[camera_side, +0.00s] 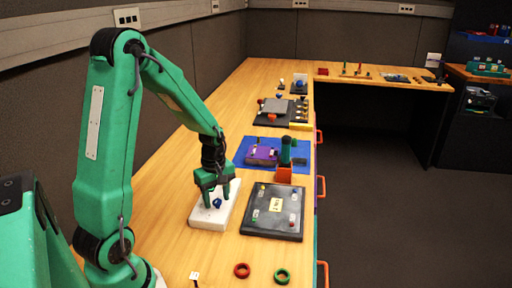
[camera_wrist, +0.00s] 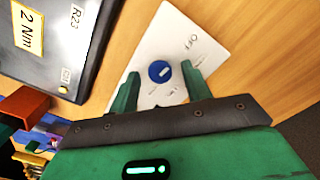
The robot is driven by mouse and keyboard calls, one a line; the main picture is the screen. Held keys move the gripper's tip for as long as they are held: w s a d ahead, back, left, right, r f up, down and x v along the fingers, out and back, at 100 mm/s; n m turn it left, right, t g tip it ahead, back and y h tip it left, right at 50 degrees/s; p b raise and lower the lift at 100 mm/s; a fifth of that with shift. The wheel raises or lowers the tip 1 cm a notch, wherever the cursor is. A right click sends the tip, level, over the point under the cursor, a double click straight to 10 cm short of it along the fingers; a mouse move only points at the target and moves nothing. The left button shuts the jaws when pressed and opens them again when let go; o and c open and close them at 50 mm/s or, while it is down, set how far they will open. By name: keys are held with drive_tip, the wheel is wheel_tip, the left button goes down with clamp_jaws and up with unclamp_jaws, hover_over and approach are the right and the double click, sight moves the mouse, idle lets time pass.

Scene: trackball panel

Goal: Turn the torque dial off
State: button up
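The torque dial is a round blue knob (camera_wrist: 159,71) with a short white mark, on a white plate (camera_wrist: 208,55) that carries the printed word OFF and other small marks. In the side view the blue knob (camera_side: 217,203) shows beneath my gripper, on the white plate (camera_side: 206,221). My gripper (camera_wrist: 161,77) is open, with one green finger on each side of the knob. The fingers look apart from the knob in the wrist view; how high they are above the plate is hard to tell. In the side view my gripper (camera_side: 216,192) points down over the plate.
A dark panel (camera_side: 272,230) with a yellow label lies right of the white plate; the label (camera_wrist: 32,28) reads 2 Nm in the wrist view. Red (camera_side: 242,270) and green (camera_side: 282,276) rings lie in front.

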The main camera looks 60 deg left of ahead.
sight(218, 202)
drive_tip(key=shift+r, duration=3.9)
drive_tip(key=s+d+r+m+t, duration=0.2)
drive_tip(key=s+d+r+m, duration=0.2)
drive_tip(key=d+r+m, duration=0.2)
drive_tip(key=s+d+r+m+t, duration=0.3)
drive_tip(key=s+d+r+m, duration=0.2)
drive_tip(key=d+m, duration=0.5)
drive_tip(key=shift+r+m+t, duration=0.3)
drive_tip(key=shift+r+m, duration=0.2)
drive_tip(key=shift+m, duration=0.6)
